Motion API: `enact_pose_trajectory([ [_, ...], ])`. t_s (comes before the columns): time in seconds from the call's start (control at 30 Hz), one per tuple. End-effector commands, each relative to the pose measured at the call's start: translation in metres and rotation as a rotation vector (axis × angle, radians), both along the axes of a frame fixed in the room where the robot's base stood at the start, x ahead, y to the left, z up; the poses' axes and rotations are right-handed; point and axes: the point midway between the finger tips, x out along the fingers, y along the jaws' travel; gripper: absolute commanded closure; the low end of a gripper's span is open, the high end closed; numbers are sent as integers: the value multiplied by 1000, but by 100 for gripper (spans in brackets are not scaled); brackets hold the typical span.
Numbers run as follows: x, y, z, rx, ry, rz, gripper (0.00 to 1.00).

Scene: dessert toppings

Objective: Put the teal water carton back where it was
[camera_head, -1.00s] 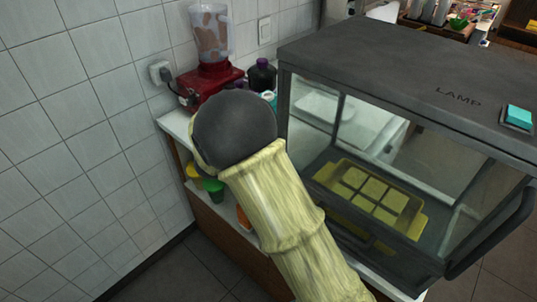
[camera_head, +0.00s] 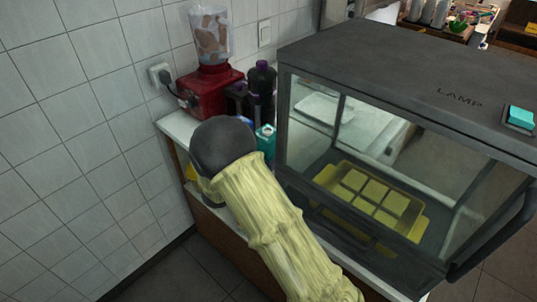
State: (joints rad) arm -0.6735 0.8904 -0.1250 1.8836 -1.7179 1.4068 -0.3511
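The teal carton (camera_head: 265,140) shows on the counter between the dark-capped bottles and the glass case, just beyond my arm's rounded dark joint. Its lower part is hidden behind my arm. My arm, in a pale yellow sleeve, reaches from the bottom up to the counter. My gripper is hidden behind the arm, so I cannot see its fingers or whether it touches the carton.
A red blender (camera_head: 209,88) stands at the counter's back corner by the tiled wall. Dark bottles with purple caps (camera_head: 262,80) stand beside it. A glass display case (camera_head: 400,75) with a yellow tray (camera_head: 419,228) fills the right. The counter (camera_head: 178,124) has little bare room.

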Motion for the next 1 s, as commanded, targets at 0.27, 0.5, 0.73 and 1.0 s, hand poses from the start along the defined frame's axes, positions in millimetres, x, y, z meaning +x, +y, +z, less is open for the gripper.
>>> enact_pose_trajectory([
  [0.27, 0, 0, -4, 1, -4, -1, 75],
  [0.5, 0, 0, -7, 1, -2, -1, 26],
  [0.73, 0, 0, -6, 1, -2, -1, 20],
  [1.0, -6, 6, -4, 1, -2, 1, 20],
])
